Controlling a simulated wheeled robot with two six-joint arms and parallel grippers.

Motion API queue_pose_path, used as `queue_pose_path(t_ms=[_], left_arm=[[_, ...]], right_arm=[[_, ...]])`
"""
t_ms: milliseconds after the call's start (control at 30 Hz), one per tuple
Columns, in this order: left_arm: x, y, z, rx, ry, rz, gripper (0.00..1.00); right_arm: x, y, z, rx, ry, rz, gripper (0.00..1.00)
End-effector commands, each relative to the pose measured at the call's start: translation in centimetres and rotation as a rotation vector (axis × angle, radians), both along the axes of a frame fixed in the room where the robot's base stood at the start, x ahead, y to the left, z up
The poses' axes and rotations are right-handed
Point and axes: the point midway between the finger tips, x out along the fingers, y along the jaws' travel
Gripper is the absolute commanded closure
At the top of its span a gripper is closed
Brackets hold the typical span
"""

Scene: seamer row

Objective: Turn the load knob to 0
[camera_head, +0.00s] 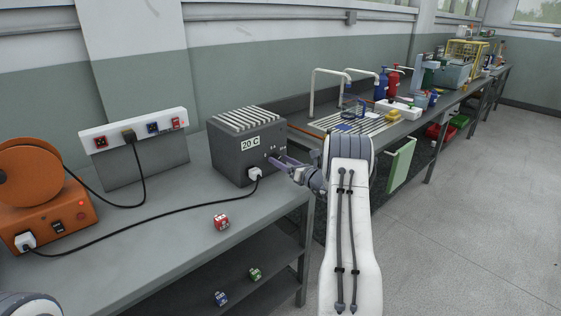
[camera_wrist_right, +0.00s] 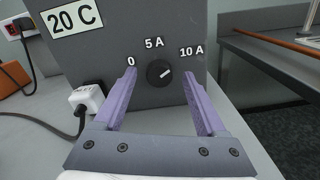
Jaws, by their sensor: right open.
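The load knob (camera_wrist_right: 159,72) is a small black round knob on the front of a dark grey box (camera_head: 232,152) labelled 20 C. Around it are the marks 0 at left, 5 A above and 10 A at right. Its white pointer line points up and right, toward 10 A. My right gripper (camera_head: 280,162) is open in front of the box face. In the right wrist view its two purple fingers stand left and right of the knob, with a gap on each side. In the head view the knob is too small to make out clearly. My left gripper is not in view.
A white plug (camera_head: 255,174) with a black cable sits low on the box front, left of the fingers. An orange unit with a reel (camera_head: 62,214) and a socket panel (camera_head: 135,135) stand left.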

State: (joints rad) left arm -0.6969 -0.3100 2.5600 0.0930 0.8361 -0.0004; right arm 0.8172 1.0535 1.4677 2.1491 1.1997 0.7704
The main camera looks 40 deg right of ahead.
Motion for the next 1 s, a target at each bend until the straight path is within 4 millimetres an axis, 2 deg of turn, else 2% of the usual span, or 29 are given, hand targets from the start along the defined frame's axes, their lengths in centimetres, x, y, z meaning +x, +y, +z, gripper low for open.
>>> queue_pose_path(t_ms=[333,367,500,533,567,600,767,1000], left_arm=[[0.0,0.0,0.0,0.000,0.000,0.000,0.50],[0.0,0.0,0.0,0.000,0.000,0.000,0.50],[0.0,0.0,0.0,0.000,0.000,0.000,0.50],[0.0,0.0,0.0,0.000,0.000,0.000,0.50],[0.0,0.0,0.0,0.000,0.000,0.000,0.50],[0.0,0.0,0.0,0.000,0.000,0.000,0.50],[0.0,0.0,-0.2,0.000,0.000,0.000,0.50],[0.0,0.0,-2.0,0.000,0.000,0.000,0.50]], right_arm=[[0.6,0.1,-0.1,0.001,0.001,0.000,0.27],[0.6,0.1,0.0,0.000,0.001,0.000,0.30],[0.6,0.1,0.0,0.000,0.001,0.000,0.84],[0.6,0.1,0.0,0.000,0.001,0.000,0.95],[0.6,0.1,0.0,0.000,0.001,0.000,1.00],[0.6,0.6,0.0,0.002,0.002,0.001,1.00],[0.5,0.2,-0.1,-0.009,0.000,0.002,1.00],[0.5,0.1,-0.4,-0.090,-0.008,0.003,1.00]])
